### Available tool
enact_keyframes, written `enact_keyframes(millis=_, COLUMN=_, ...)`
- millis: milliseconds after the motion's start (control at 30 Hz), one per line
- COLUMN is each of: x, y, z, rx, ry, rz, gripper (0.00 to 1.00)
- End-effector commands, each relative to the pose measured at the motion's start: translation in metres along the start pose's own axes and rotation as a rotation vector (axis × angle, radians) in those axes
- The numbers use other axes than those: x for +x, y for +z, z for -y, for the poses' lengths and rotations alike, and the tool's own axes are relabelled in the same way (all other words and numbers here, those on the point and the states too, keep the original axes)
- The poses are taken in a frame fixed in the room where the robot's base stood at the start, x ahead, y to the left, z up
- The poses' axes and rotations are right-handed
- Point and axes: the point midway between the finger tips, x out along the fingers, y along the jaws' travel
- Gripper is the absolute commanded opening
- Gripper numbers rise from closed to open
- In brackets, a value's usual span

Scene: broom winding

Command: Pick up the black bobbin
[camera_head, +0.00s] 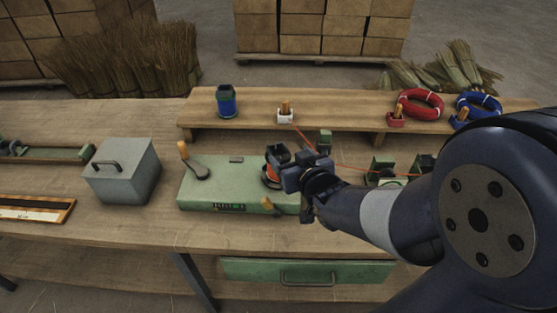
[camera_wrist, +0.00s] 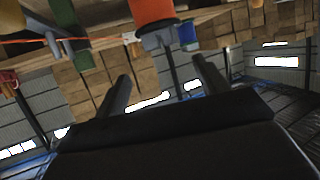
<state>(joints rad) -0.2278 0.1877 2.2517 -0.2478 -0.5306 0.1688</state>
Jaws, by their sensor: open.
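The black bobbin appears to be the dark-flanged spool (camera_head: 269,176) wound with orange on the green machine (camera_head: 222,188); its upper part is partly hidden by my gripper. My gripper (camera_head: 284,164) is at the spool's upper right. In the wrist view, an orange cylinder (camera_wrist: 152,10) with a grey end (camera_wrist: 157,36) shows beyond and between the fingertips, apart from them. My gripper (camera_wrist: 163,83) is open, with nothing between its fingers. I cannot tell from the pictures whether it touches the spool in the head view.
An orange wire (camera_head: 350,168) runs right from the machine. A wooden shelf (camera_head: 255,105) behind holds a blue spool (camera_head: 226,103), a red coil (camera_head: 421,103) and a blue coil (camera_head: 480,103). A grey lidded box (camera_head: 124,173) stands left. The front table edge is mostly clear.

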Motion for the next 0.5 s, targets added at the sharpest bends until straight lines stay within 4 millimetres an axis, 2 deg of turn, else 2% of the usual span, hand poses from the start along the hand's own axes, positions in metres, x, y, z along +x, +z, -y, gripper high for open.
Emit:
enact_keyframes(millis=200, x=0.026, y=0.001, z=0.0, rx=0.001, ry=0.0, rz=0.003, gripper=0.69)
enact_keyframes(millis=500, x=0.04, y=0.003, z=0.002, rx=0.001, ry=0.0, rz=0.003, gripper=0.69)
